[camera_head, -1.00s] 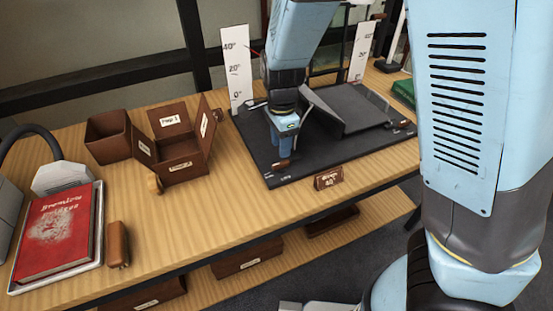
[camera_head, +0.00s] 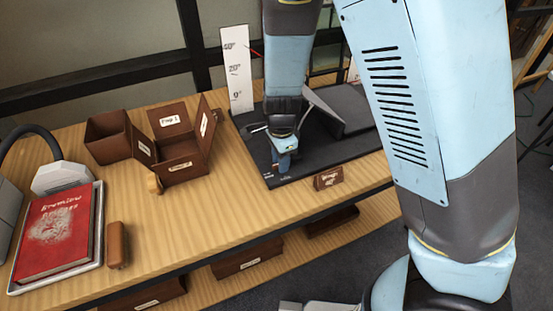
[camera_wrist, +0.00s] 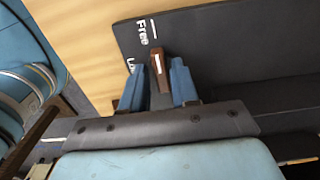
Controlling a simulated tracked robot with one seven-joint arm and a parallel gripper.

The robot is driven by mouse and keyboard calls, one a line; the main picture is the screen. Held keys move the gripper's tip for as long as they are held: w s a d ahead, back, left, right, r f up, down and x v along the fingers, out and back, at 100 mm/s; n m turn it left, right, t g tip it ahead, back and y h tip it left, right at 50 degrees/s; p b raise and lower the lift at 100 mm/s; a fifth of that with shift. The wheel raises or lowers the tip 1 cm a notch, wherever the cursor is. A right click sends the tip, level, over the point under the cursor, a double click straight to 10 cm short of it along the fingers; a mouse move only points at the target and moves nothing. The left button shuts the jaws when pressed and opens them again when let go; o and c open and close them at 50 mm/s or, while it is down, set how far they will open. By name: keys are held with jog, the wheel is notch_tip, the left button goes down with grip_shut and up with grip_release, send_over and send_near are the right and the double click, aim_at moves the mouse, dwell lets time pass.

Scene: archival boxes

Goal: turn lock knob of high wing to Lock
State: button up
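A brown lock knob (camera_wrist: 158,68) with a white line shows in the wrist view at the near corner of the dark base board (camera_head: 262,165). White "Free" (camera_wrist: 143,31) is printed above it and a partly hidden label starting "Lo" (camera_wrist: 131,68) to its left. The white line points roughly upward, toward the "Free" side. My gripper (camera_wrist: 158,80) has its blue fingers on either side of the knob, apart with small gaps. In the head view my gripper (camera_head: 283,160) hides most of the knob. The grey sloped wing (camera_head: 340,105) stands on the board to its right.
An angle scale (camera_head: 237,70) stands behind the board. A small brown sign (camera_head: 328,178) sits at the table's front edge. Open brown boxes (camera_head: 180,140), a red book (camera_head: 58,232) and a brown block (camera_head: 117,245) lie to the left. Bare table lies between.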

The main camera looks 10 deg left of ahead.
grip_shut()
jog(key=shift+a, duration=0.5)
jog(key=shift+d, duration=0.35)
jog(key=shift+d+n, duration=0.2)
jog(key=shift+n, duration=0.4)
jog(key=n, duration=0.6)
jog(key=shift+d, duration=0.1)
jog(key=n, duration=0.5)
jog(key=shift+n, duration=0.3)
jog(key=n, duration=0.4)
jog(key=shift+n, duration=0.4)
jog(key=shift+s+n, duration=0.1)
jog(key=shift+n, duration=0.2)
